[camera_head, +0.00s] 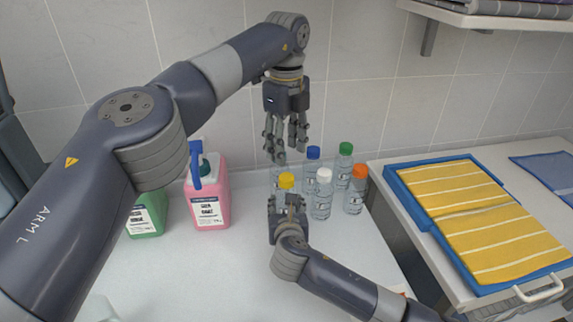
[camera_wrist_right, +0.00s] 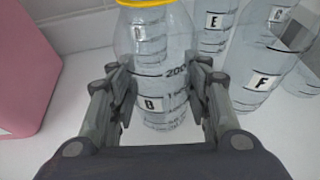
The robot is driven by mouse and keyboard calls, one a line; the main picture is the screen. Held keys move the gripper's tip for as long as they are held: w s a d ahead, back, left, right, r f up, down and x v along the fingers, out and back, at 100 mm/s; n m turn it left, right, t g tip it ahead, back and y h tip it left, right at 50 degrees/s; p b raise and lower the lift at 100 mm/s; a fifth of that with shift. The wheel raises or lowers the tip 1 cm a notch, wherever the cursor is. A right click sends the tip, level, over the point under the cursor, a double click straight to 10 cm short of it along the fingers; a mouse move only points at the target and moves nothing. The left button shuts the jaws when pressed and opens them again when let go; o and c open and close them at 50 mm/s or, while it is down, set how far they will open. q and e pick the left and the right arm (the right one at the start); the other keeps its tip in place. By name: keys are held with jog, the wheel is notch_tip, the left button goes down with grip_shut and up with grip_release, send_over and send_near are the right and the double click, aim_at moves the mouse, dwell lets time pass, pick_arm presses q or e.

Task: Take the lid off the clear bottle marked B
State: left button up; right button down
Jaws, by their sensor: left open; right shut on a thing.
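The clear bottle marked B (camera_wrist_right: 152,104) stands upright in the right wrist view, with its yellow lid (camera_wrist_right: 142,3) on. In the head view the yellow lid (camera_head: 287,180) shows above my right gripper, which hides most of the bottle. My right gripper (camera_wrist_right: 160,80) is shut on the bottle's body, one finger on each side. My left gripper (camera_head: 285,150) is open and empty, pointing down above the yellow lid and apart from it.
Clear bottles with white (camera_head: 324,175), blue (camera_head: 313,152), green (camera_head: 346,148) and orange (camera_head: 360,171) lids stand close on the right and behind. A pink jug (camera_head: 207,205) and a green container (camera_head: 147,214) stand left. A blue tray with yellow towels (camera_head: 480,215) lies right.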

aim_at(286, 177)
pick_arm(q)
jog(key=m, duration=1.4)
jog(key=shift+m, duration=0.3)
jog(key=m, duration=1.2)
jog(key=shift+m, duration=0.4)
jog(key=m, duration=0.4)
jog(key=shift+m, duration=0.4)
jog(key=m, duration=0.4)
jog(key=shift+m, duration=0.4)
jog(key=m, duration=1)
jog(key=shift+f+m, duration=0.4)
jog(key=shift+f, duration=3.6)
